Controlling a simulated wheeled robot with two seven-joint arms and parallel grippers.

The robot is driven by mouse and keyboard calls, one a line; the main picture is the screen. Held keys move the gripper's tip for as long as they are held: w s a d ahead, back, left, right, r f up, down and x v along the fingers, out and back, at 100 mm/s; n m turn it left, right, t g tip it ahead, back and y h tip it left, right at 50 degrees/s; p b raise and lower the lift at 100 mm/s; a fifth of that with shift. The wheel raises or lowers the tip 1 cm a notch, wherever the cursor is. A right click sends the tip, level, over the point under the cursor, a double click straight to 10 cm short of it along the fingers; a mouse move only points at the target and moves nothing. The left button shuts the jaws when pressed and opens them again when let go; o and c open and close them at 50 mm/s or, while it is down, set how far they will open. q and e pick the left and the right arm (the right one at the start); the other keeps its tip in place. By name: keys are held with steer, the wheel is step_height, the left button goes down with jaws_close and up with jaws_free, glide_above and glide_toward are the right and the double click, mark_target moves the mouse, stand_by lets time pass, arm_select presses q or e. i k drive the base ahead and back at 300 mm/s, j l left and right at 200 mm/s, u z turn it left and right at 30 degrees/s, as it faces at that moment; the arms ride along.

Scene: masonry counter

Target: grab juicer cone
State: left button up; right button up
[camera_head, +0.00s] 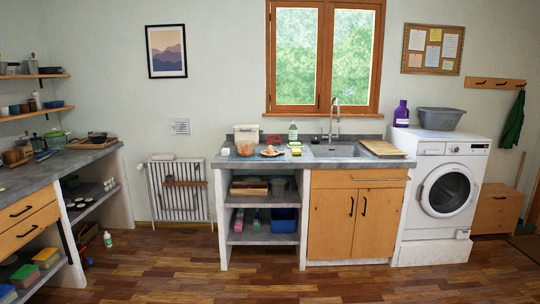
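I cannot make out a juicer cone for sure at this distance. A small plate with a brownish item (269,152) sits on the middle counter (228,160), left of the sink; what the item is is too small to tell. A round orange-tinted bowl (245,148) stands left of the plate. Neither of my grippers is in view.
A sink (340,150) with a tap and a wooden board (382,147) lie to the right. A white bottle (293,131) and beige box (246,132) stand at the back. A washing machine (446,190) is at right. Open floor (190,265) lies in front.

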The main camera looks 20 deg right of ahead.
mark_target(270, 151)
steer(key=i+l+z, duration=0.95)
steer(key=i+z, duration=0.15)
steer(key=i, duration=0.15)
steer(key=i+z, duration=0.35)
steer(key=i+l+u, duration=0.15)
steer(key=i, duration=0.35)
steer(key=i+l+u, duration=0.2)
steer(key=i, duration=0.3)
steer(key=i+l+u, duration=0.15)
steer(key=i, duration=0.35)
